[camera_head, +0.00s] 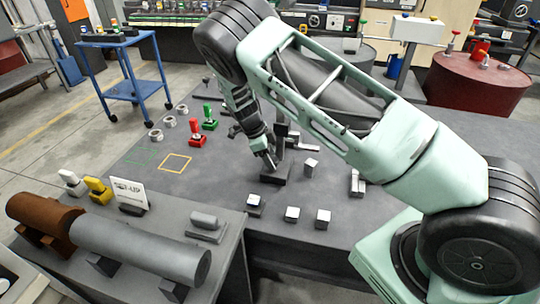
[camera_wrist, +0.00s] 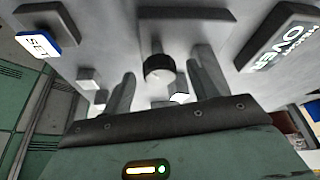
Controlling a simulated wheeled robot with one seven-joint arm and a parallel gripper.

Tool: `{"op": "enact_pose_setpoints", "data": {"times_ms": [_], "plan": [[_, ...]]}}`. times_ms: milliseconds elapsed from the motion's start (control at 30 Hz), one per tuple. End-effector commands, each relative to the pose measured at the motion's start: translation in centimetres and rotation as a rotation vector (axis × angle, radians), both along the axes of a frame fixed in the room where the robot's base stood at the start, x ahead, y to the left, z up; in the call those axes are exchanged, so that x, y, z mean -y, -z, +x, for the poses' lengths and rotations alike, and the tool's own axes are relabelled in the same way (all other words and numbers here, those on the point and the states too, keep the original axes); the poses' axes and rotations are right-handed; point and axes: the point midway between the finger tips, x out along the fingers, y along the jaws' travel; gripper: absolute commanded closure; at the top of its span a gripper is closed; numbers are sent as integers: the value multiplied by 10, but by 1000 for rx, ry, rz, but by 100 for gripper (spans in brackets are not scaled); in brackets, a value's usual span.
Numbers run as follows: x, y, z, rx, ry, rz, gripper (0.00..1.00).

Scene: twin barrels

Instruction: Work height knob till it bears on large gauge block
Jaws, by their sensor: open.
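The height gauge stands on the grey table, its dark base (camera_head: 277,176) near the middle in the head view and its column partly hidden by my arm. The round black height knob (camera_wrist: 159,68) shows in the wrist view, between my two fingers, with a gap visible on each side. My gripper (camera_wrist: 163,82) is open around the knob. In the head view my gripper (camera_head: 266,160) is close to the gauge, its fingertips hard to make out. Several light-topped blocks stand nearby, including one right of the gauge (camera_head: 310,168); I cannot tell which is the large gauge block.
Front blocks (camera_head: 292,214) stand in a row near the table edge. Red (camera_head: 195,135) and green (camera_head: 209,119) handled pieces stand left, beside metal rings. A side bench carries a long grey cylinder (camera_head: 140,248). In the wrist view, "SET" (camera_wrist: 38,45) and "OVER" (camera_wrist: 278,48) plates flank the knob.

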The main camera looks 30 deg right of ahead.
Motion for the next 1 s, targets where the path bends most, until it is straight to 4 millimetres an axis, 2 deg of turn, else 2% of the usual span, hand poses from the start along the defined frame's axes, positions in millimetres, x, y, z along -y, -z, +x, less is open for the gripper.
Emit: {"op": "enact_pose_setpoints", "data": {"times_ms": [267,300,433,467,767,1000], "plan": [[1,2,0,0,0,0,41],[1,2,0,0,0,0,46],[1,2,0,0,0,0,82],[1,2,0,0,0,0,85],[0,2,0,1,-25,-1,85],[-1,2,-2,1,-140,0,85]]}}
